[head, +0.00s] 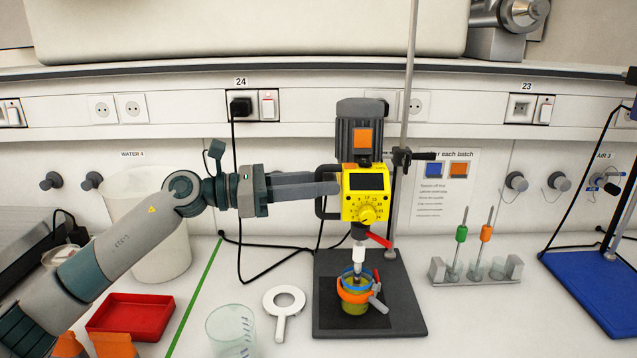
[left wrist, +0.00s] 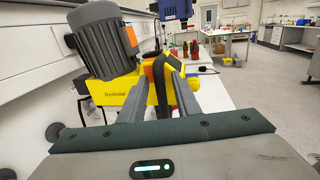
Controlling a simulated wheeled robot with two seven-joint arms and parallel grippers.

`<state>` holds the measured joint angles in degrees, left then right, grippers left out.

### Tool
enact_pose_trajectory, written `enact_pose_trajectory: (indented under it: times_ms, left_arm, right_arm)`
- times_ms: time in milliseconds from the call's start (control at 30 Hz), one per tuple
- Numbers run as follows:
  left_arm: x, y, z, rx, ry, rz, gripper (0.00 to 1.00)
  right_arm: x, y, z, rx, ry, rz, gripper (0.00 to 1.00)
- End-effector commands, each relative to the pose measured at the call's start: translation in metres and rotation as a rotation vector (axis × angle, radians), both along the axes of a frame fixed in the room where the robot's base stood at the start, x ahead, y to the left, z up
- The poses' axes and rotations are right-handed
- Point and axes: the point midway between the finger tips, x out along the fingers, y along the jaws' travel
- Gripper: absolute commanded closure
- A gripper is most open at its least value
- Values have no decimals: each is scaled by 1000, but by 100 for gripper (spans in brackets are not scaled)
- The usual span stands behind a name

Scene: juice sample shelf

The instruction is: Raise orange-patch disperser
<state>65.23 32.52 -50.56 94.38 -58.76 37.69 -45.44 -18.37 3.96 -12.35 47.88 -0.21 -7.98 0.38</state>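The orange-patch disperser (head: 371,187) has a yellow body, a grey ribbed motor and an orange patch. It sits upright on a stand rod (head: 409,80), its shaft going down into a beaker (head: 354,305) with an orange band. It also shows in the left wrist view (left wrist: 127,92). A black handle (head: 321,205) is on its left side. My left gripper (head: 335,184) reaches this handle from the left. In the left wrist view its fingers (left wrist: 162,85) lie apart on either side of the handle, with a small gap visible; contact is unclear. My right gripper is out of view.
A black stand base (head: 405,318) carries the beaker. A white ring-shaped object (head: 283,305), a glass beaker (head: 231,330) and a red tray (head: 133,316) lie left. A small rack (head: 478,270) with green and orange tools and a blue base (head: 600,295) stand right.

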Motion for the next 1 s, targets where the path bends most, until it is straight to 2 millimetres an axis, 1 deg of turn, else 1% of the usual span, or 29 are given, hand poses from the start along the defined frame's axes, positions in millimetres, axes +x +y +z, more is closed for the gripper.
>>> enact_pose_trajectory:
  times_ms: [33,67,100,133,367,567,667,767,867,1000]
  left_arm:
    - [0,0,0,0,0,0,82]
    - [0,0,0,0,0,0,89]
    - [0,0,0,0,0,0,98]
    - [0,0,0,0,0,0,100]
    - [0,0,1,0,0,0,100]
    - [0,0,9,-1,-1,0,100]
    - [0,0,18,-2,-2,1,100]
    - [0,0,31,-3,-5,1,100]
    - [0,0,46,-4,-6,1,100]
    - [0,0,71,-6,-6,1,100]
  right_arm:
    - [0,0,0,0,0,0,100]
    - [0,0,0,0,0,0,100]
    - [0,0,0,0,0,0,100]
    - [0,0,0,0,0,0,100]
    - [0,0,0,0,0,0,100]
    - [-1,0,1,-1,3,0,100]
    - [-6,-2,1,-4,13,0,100]
    - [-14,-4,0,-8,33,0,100]
    - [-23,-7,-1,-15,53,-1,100]
    - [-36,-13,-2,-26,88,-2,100]
